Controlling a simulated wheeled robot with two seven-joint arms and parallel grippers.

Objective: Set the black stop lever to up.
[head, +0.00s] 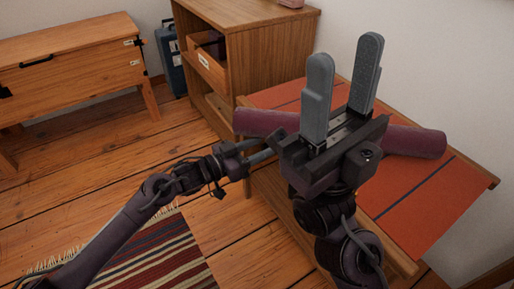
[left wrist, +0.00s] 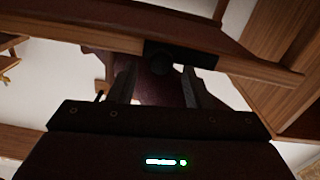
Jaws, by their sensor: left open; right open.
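A black block with a rounded knob (left wrist: 181,56), which looks like the stop lever, sits on a wooden rail in the left wrist view. I cannot tell whether it is up or down. It is not distinguishable in the head view. My left gripper (head: 268,150) is open beside the near left edge of the low wooden bench. In the left wrist view, its fingers (left wrist: 155,82) point toward the rail, with the black block just beyond the right fingertip; contact cannot be told. My right gripper (head: 342,85) is open and empty, fingers upward, in front of the bench.
The bench has an orange-red striped top (head: 424,195) with a maroon bolster (head: 417,141) lying across it. A wooden cabinet (head: 262,45) stands behind. A wooden chest (head: 70,62) is at the left. A striped rug (head: 160,256) lies on the floor, which is otherwise clear between them.

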